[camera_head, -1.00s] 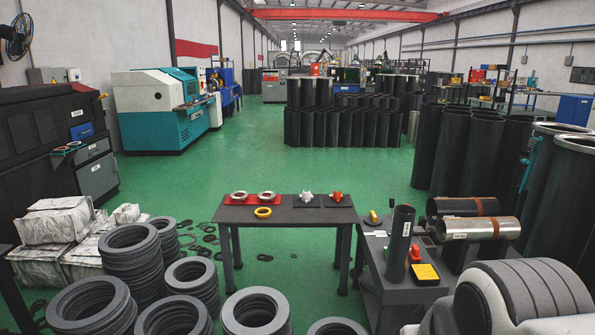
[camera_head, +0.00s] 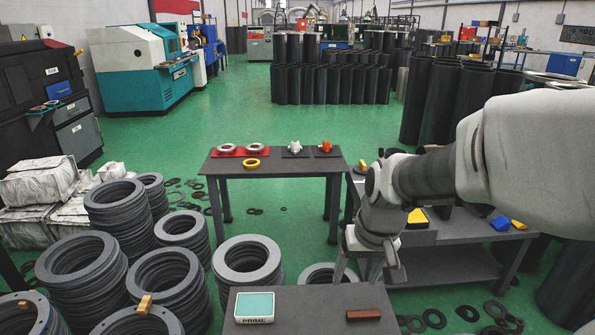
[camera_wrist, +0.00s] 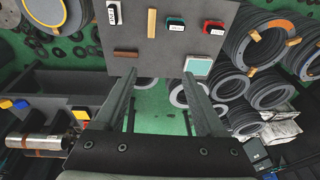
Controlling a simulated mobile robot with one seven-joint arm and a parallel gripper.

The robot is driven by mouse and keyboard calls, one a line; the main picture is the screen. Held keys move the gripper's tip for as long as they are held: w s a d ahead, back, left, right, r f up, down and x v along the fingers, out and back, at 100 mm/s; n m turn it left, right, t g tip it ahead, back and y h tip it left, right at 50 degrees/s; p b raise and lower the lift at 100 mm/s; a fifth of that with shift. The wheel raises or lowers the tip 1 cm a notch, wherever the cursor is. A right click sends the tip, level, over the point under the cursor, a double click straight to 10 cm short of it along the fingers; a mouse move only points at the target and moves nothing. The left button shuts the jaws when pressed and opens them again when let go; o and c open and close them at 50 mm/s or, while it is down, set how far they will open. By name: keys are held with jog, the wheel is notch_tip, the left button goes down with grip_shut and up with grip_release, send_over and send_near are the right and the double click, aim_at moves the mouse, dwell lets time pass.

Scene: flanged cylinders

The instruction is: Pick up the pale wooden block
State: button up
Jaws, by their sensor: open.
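The pale wooden block (camera_wrist: 152,22) is long and narrow and lies on a dark grey table (camera_wrist: 150,60) in the wrist view. On that table it lies beside a darker brown block (camera_wrist: 126,54) and a green item (camera_wrist: 175,22). My gripper (camera_wrist: 159,74) is open and empty, its fingers apart from the block. In the head view my gripper (camera_head: 368,272) is above the far right part of the near table (camera_head: 310,310). That view cuts off the table's front, and the pale block on it is not visible there.
A teal-topped box (camera_head: 254,306) and the brown block (camera_head: 363,315) lie on the near table. A red item (camera_wrist: 213,27) and a black-and-white item (camera_wrist: 113,12) share it. Similar tan blocks (camera_head: 145,305) rest on the ring stacks to the left.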

jog(key=w+f+b, duration=0.2)
jog(key=f+b, duration=0.1)
jog(key=f, duration=0.8)
jog(key=w+f+g+b, duration=0.1)
jog(key=w+f+b, duration=0.1)
jog(key=f, duration=1)
jog(key=w+f+g+b, duration=0.1)
jog(key=w+f+b, duration=0.2)
jog(key=f, duration=0.9)
jog(key=shift+h+b, duration=0.4)
jog(key=shift+b, duration=0.35)
jog(key=shift+d+f+b, duration=0.15)
jog(key=shift+f+b, duration=1.05)
jog(key=shift+f, duration=1.75)
jog(key=shift+r, duration=0.1)
grip_shut()
